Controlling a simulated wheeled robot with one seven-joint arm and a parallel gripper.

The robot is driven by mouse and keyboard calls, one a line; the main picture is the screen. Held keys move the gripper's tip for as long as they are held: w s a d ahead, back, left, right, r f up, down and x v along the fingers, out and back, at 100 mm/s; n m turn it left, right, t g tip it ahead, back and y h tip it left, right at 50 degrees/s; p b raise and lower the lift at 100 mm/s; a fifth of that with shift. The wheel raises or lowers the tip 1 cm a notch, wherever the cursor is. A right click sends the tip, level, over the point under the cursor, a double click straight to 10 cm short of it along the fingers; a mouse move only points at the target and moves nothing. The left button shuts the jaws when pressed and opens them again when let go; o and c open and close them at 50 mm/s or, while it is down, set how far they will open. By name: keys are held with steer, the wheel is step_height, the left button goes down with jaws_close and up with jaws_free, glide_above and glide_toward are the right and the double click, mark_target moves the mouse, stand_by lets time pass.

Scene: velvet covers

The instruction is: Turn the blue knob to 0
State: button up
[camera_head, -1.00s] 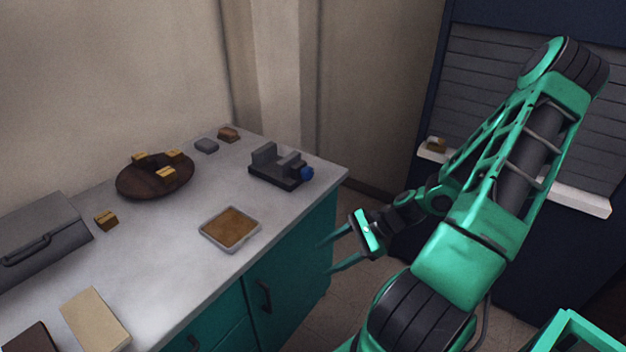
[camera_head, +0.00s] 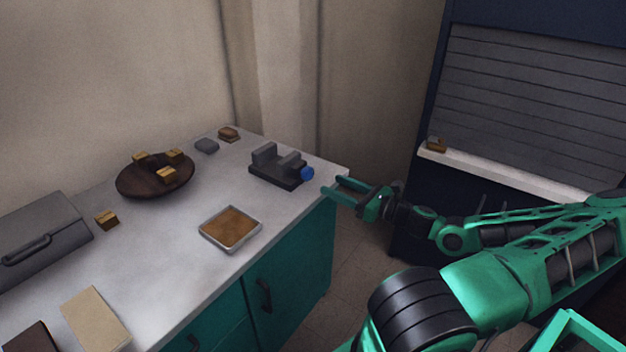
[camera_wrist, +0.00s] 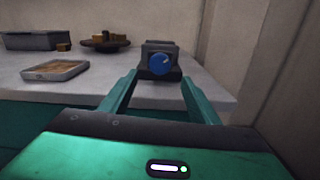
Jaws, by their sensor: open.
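The blue knob (camera_head: 307,173) sits on the right end of a dark grey device (camera_head: 277,168) near the right end of the counter. In the wrist view the knob (camera_wrist: 161,63) faces the camera, with a light pointer mark slanting toward its upper right. No numbers on it are readable. My gripper (camera_head: 333,184) is open and empty, just right of the knob at about counter height. In the wrist view the knob shows between the two fingers (camera_wrist: 156,84), beyond their tips and apart from them.
The grey counter (camera_head: 180,250) holds a shallow tray (camera_head: 231,228), a round brown board (camera_head: 140,185) with yellowish blocks, a grey lidded box (camera_head: 40,240) and a beige block (camera_head: 95,318). A wall stands behind. A white ledge (camera_head: 500,175) lies at the right.

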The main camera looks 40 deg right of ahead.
mark_target(310, 176)
steer(key=x, duration=0.8)
steer(key=shift+f, duration=0.1)
steer(key=shift+c, duration=0.7)
steer(key=c, duration=0.9)
steer(key=shift+a, duration=0.2)
steer(key=shift+c, duration=0.2)
steer(key=shift+d, duration=0.1)
